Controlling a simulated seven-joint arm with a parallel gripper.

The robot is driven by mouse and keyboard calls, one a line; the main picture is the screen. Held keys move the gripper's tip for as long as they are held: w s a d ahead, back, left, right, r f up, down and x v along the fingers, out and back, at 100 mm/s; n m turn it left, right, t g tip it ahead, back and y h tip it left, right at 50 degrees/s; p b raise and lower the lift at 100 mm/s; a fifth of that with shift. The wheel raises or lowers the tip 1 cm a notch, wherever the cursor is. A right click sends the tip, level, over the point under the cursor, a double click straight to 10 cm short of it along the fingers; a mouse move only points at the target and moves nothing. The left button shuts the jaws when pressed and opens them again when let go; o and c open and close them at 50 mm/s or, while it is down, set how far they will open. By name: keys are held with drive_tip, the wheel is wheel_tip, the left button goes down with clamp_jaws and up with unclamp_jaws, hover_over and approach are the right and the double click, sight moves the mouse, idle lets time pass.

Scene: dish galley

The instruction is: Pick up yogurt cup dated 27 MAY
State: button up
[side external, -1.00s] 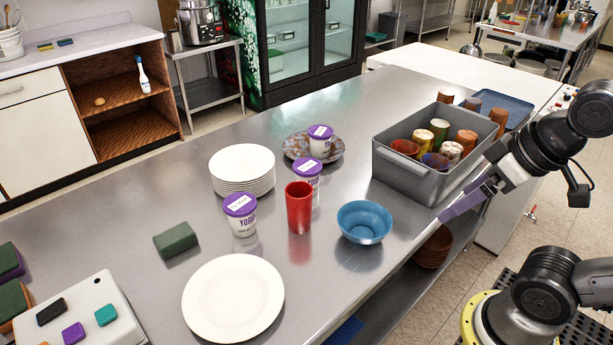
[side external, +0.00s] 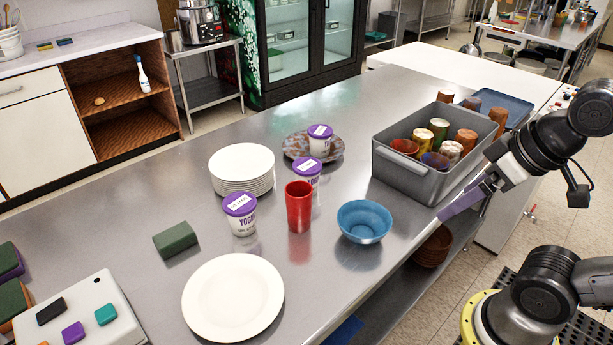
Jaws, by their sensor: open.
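Three yogurt cups with purple lids and white date labels stand upright on the steel counter. The front cup (side external: 241,218) is left of the red tumbler. The middle cup (side external: 307,172) stands behind the red tumbler and is partly hidden by it. The back cup (side external: 320,140) sits on a brown mottled plate (side external: 296,146). The label dates are too small to read surely, so I cannot tell which cup is 27 MAY. My gripper (side external: 446,215) is open and empty at the counter's right edge, in front of the grey bin and apart from all cups.
A red tumbler (side external: 299,208) and a blue bowl (side external: 364,221) stand between my gripper and the front cup. A grey bin (side external: 407,180) holds several tumblers. A white plate stack (side external: 241,184), a large white plate (side external: 233,299) and a green sponge (side external: 175,240) lie around the cups.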

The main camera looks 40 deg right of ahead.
drive_tip(key=w+r+m, duration=0.4)
drive_tip(key=r+m, duration=0.3)
drive_tip(key=m, duration=0.3)
drive_tip(key=w+r+m+g, duration=0.1)
drive_tip(key=w+r+m, duration=0.5)
drive_tip(key=w+m, duration=0.4)
drive_tip(key=m+g, duration=0.4)
drive_tip(key=m, duration=0.2)
hover_over(307, 164)
wheel_tip(307, 164, down, 15)
drive_tip(key=shift+g, duration=0.3)
wheel_tip(307, 164, down, 10)
drive_tip(key=shift+r, duration=0.25)
drive_tip(key=shift+f, duration=3.25)
